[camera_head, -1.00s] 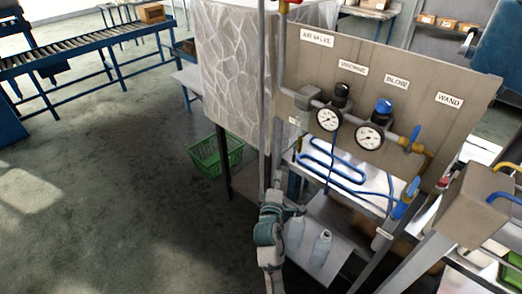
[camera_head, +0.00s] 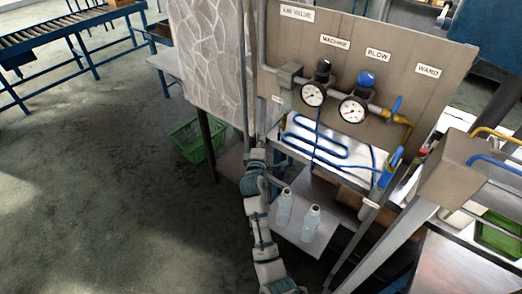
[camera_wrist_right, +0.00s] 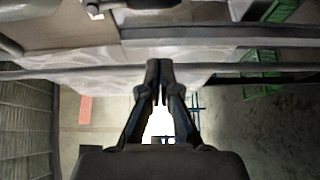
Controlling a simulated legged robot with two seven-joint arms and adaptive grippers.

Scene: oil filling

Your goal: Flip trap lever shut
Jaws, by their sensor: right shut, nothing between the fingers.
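I cannot make out the trap lever for certain in either view. My right arm rises from the bottom middle of the head view and stands in front of the lower end of the vertical pipe (camera_head: 252,90), hiding part of that area. In the wrist view my right gripper (camera_wrist_right: 160,66) is shut and empty, its two fingers together. Pale pipes (camera_wrist_right: 230,66) run across the picture at the height of its fingertips; I cannot tell whether they touch. My left gripper is not in view.
A panel (camera_head: 430,105) carries two gauges (camera_head: 313,95), labels and valves with blue handles. A blue coiled hose (camera_head: 318,142) lies on the shelf below. Two clear bottles (camera_head: 310,222) stand on a lower shelf. A green basket (camera_head: 190,140) is on the floor at left, where the floor is open.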

